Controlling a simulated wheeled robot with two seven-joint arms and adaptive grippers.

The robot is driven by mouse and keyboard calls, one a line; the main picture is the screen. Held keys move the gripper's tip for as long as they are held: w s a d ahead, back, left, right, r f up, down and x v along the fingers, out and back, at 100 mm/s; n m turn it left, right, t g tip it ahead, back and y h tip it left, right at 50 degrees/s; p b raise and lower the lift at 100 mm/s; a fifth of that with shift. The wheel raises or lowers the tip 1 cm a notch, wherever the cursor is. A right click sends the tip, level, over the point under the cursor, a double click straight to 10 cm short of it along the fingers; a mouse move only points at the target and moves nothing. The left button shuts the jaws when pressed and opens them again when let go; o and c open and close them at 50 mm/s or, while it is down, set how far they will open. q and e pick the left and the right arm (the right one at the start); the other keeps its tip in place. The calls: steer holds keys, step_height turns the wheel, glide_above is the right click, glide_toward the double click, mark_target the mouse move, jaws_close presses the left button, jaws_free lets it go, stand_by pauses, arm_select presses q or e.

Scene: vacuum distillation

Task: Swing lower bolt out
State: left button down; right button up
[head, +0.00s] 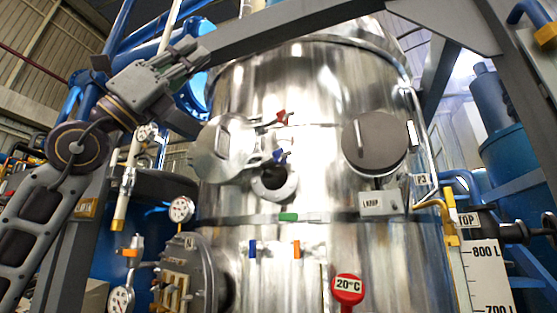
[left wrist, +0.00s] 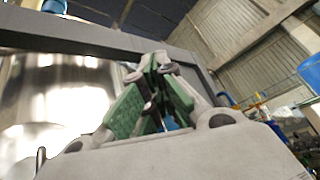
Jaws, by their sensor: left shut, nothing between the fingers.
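The steel vessel (head: 310,85) fills the middle of the head view. A round metal cover (head: 222,150) stands at its left side, swung off a round port (head: 275,184). Two swing bolts sit right of the cover: an upper one with a red end (head: 281,117) and a lower one with a blue end (head: 280,156). The lower bolt lies just above the port. My left gripper (head: 200,52) is above and left of the cover, apart from both bolts. Its green-padded fingers (left wrist: 158,65) are shut and empty in the left wrist view. My right gripper is not in view.
A grey beam (head: 290,32) crosses above the vessel, close to my left gripper. A closed round cover (head: 375,142) is on the right. Gauges (head: 181,209) and an open lower hatch (head: 190,270) are at lower left. A red 20°C dial (head: 348,288) stands below.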

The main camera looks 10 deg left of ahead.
mark_target(277, 159)
arm_select(q)
steer(key=w+d+f+n+t+y, duration=0.2)
steer(key=w+f+n+t+y, duration=0.5)
steer(key=w+f+n+y, duration=0.3)
steer(key=w+f+y, duration=0.3)
steer(key=f+y, duration=0.1)
steer(key=y, duration=0.1)
steer(key=shift+t, duration=0.3)
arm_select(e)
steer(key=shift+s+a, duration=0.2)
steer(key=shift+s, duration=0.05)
arm_select(q)
steer(key=shift+w+d, duration=0.1)
steer(key=shift+w, duration=0.1)
steer(key=p+x, duration=0.4)
steer(key=x, duration=0.9)
steer(key=shift+d+r, duration=0.1)
steer(key=shift+w+d+p, duration=0.2)
steer(key=shift+w+p, duration=0.05)
steer(key=shift+p, duration=0.05)
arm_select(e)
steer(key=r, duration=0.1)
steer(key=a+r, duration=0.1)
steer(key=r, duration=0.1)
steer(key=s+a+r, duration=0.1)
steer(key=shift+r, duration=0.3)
